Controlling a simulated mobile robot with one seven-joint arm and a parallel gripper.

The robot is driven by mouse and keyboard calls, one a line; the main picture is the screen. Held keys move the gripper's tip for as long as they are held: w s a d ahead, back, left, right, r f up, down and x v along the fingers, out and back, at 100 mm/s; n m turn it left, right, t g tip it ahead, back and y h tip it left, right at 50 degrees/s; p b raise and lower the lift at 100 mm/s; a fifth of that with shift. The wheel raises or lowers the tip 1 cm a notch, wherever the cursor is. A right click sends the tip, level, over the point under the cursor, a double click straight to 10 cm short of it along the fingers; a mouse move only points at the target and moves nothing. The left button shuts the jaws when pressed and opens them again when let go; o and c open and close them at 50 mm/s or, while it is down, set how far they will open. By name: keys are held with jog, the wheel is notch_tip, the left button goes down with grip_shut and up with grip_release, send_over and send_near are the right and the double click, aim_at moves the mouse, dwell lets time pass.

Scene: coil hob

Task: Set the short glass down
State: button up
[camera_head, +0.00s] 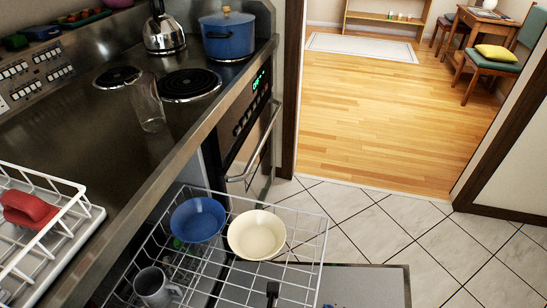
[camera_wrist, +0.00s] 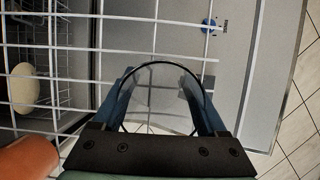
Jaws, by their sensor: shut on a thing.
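My gripper (camera_wrist: 160,82) is shut on a clear short glass (camera_wrist: 158,78) in the wrist view. The round rim of the glass shows between the two blue fingers, and its lower part is hard to make out. White rack wires (camera_wrist: 75,47) show beyond and to the left of the fingers; I cannot tell how far the glass is from them. My gripper cannot be made out clearly in the head view. Another clear glass (camera_head: 148,104), taller, stands on the counter beside the coil burners.
The pulled-out rack (camera_head: 322,232) holds a blue bowl (camera_head: 198,217), a cream bowl (camera_head: 257,234) and a grey mug (camera_head: 155,287). A blue pot (camera_head: 229,38) and a kettle (camera_head: 164,34) stand on the hob. A white drying rack (camera_head: 62,190) with a red item is on the left.

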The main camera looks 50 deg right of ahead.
jog(key=o, duration=1.5)
jog(key=shift+f, duration=0.1)
jog(key=p+v, duration=0.4)
jog(key=v, duration=0.8)
jog(key=shift+a, duration=0.1)
